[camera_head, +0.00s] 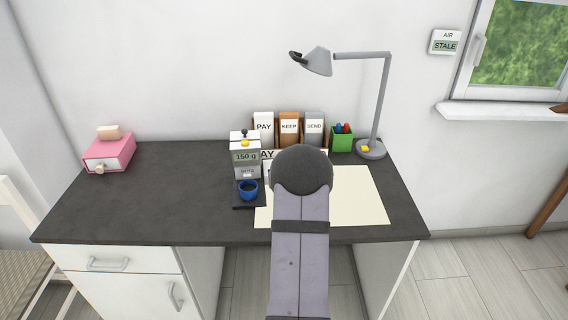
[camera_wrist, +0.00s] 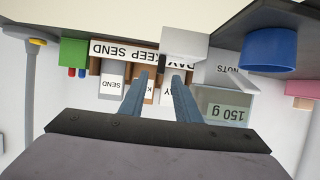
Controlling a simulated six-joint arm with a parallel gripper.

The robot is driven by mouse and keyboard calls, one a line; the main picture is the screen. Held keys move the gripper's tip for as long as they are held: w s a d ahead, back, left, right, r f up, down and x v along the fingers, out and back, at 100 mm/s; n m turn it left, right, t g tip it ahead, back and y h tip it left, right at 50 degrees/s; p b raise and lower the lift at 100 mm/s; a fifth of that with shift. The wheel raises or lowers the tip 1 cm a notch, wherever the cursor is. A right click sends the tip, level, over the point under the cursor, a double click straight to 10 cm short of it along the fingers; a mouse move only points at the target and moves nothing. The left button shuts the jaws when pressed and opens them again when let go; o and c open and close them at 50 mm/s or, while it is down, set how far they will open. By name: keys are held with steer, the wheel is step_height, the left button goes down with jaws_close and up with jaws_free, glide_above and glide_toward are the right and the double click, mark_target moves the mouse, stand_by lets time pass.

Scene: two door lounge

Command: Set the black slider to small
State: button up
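The white dispenser (camera_head: 246,168) stands at the middle of the desk with a "150 g" display and a yellow knob on top. It also shows upside down in the wrist view (camera_wrist: 228,96), right of my fingers, with a "NUTS" label.
A blue cup (camera_head: 248,189) sits on a dark plate before the dispenser. Cards stand in the sorter, beside a green pen cup (camera_head: 342,139) and grey lamp (camera_head: 371,150). A pale sheet (camera_head: 358,196) lies right; a pink box (camera_head: 110,152) stands left. The desk's left middle is clear.

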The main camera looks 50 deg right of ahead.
steer(key=shift+p+x, duration=0.35)
steer(key=shift+x, duration=2.45)
steer(key=shift+a, duration=0.1)
jaws_close()
